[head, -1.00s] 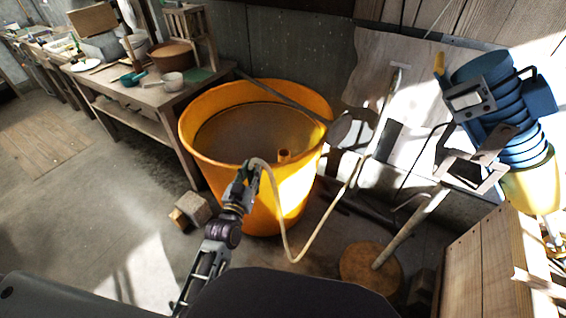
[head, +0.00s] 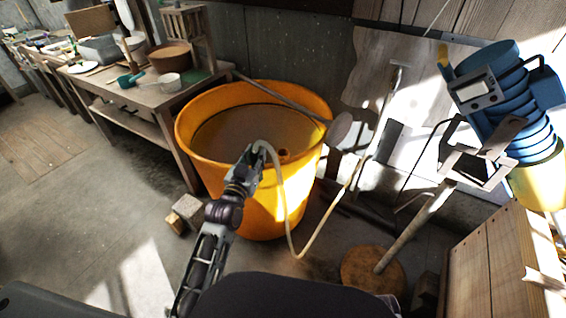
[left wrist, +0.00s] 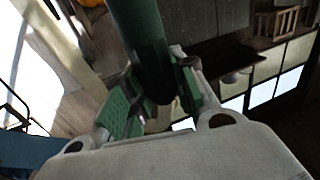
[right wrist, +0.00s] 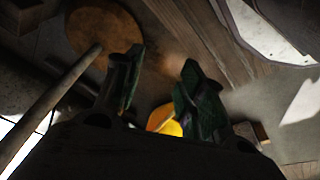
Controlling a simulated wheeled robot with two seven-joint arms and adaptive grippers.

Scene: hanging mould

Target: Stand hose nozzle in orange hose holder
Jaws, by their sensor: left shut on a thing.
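My left gripper (head: 250,160) is shut on the hose nozzle, in front of the near wall of a large orange-yellow tub (head: 190,150). In the left wrist view a dark green cylinder (left wrist: 143,30), apparently the nozzle, lies between the green finger pads. A pale hose (head: 280,200) loops from the gripper down past the tub and up to the wall. The small orange hose holder (head: 283,154) shows inside the tub at its near right, just right of the gripper and partly behind the hose. My right gripper (right wrist: 155,90) is open and empty in the right wrist view.
A wooden table (head: 155,95) with bowls stands left of the tub. A pole on a round wooden base (head: 370,272) stands at right, near stacked blue buckets (head: 500,110) and a wooden crate (head: 490,265). Small blocks (head: 187,210) lie on the floor.

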